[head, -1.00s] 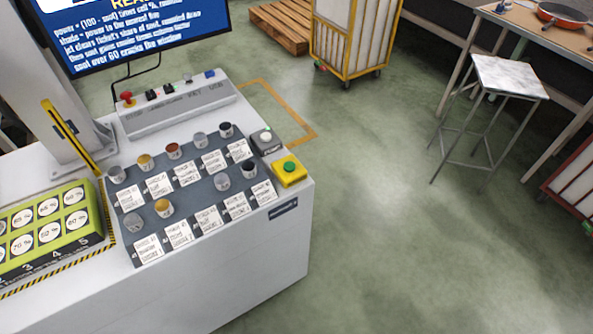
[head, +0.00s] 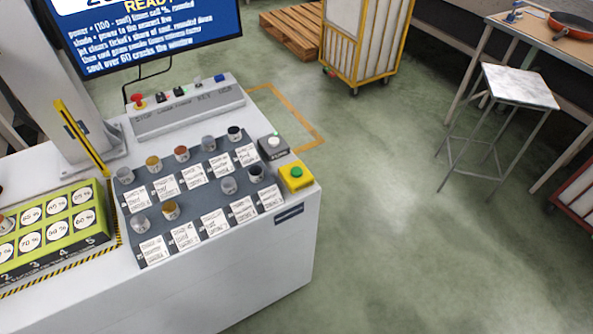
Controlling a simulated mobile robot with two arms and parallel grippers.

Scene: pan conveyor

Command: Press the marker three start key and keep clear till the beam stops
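A yellow box with a green push button (head: 296,173) stands at the right end of the white machine bench (head: 250,265). Just behind it is a dark grey box with a pale round button (head: 274,143); its label is too small to read. I cannot tell which of them is the marker three start key. A screen (head: 150,35) above the bench shows "READY", cut off at the top. No beam shows. Neither of my grippers is in view.
A dark tray (head: 195,223) holds several small pots and white cards. A green panel (head: 100,212) with percent discs lies at left. A grey console (head: 185,118) with a red knob stands behind. Open floor (head: 400,260) lies right, with a stool (head: 518,85) and yellow-framed cart (head: 358,40).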

